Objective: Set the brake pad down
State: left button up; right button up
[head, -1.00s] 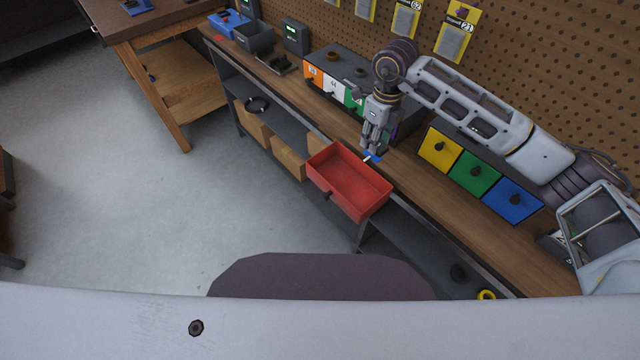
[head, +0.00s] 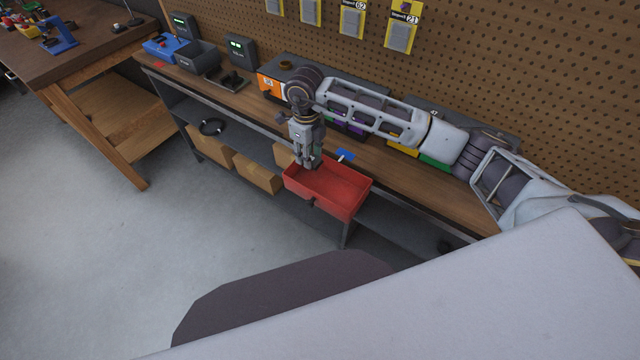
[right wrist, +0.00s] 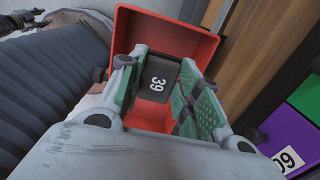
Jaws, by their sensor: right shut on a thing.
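My right gripper (head: 308,164) reaches down over the far left part of the red bin (head: 350,207). In the right wrist view my right gripper (right wrist: 168,100) is shut on a dark brake pad (right wrist: 158,78) marked 39, with green-padded fingers on both sides. The red bin (right wrist: 178,32) lies beneath and around the pad in that view. I cannot tell whether the pad touches the bin. The pad is hidden in the head view.
A blue item (head: 345,155) lies on the wooden bench (head: 405,180) behind the bin. Coloured drawers (head: 435,163) stand along the pegboard (head: 555,120), partly behind my right arm. Cardboard boxes (head: 257,174) sit on the shelf left of the bin.

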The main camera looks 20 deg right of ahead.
send_over(310, 180)
jog(key=shift+f+p, duration=0.4)
jog(key=shift+f, duration=2.6)
jog(key=shift+f, duration=1.85)
jog(key=shift+f, duration=0.2)
jog(key=o, duration=1.1)
jog(key=shift+s, duration=0.1)
jog(key=shift+r, duration=0.2)
jog(key=shift+r+b, duration=0.35)
jog(key=shift+r, duration=5.65)
